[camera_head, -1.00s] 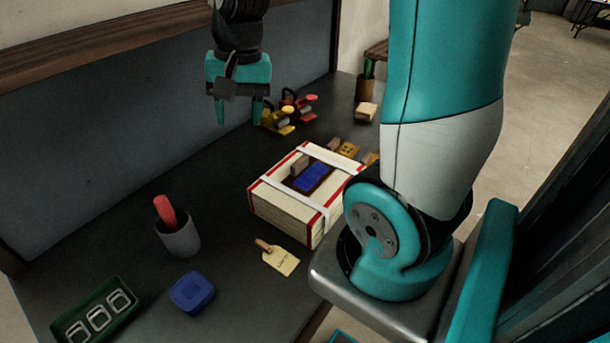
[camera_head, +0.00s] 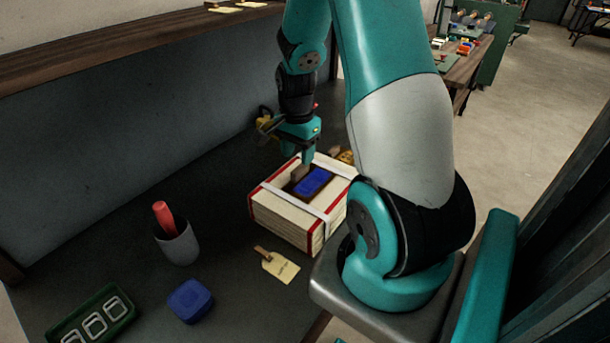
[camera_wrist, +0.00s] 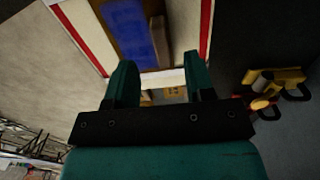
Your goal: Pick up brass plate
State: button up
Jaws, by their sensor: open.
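The brass plate (camera_head: 346,157) lies flat on the dark table behind the cream box (camera_head: 283,213), partly hidden by the box and my arm. In the wrist view, a piece of the yellowish brass plate (camera_wrist: 174,94) with small dark marks shows between the finger bases, with a small wooden block (camera_wrist: 147,97) beside it. My gripper (camera_head: 308,158) is open and empty, above the far edge of the box. In the wrist view its fingers (camera_wrist: 158,62) stand apart with nothing between them, and the red-edged box top lies beyond.
The box carries a blue pad (camera_head: 314,181) and white straps. Yellow and red clamps (camera_wrist: 272,80) stand beside the gripper. A cup with a red-handled object (camera_head: 178,243), a blue container (camera_head: 190,300), a green tray (camera_head: 60,325) and a paper tag (camera_head: 281,267) occupy the near table.

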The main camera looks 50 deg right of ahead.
aim_at(300, 167)
jog(key=f, duration=0.3)
jog(key=f+p, duration=0.1)
jog(key=f, duration=0.1)
jog(key=shift+d+f, duration=0.3)
jog(key=shift+d, duration=0.1)
grip_shut()
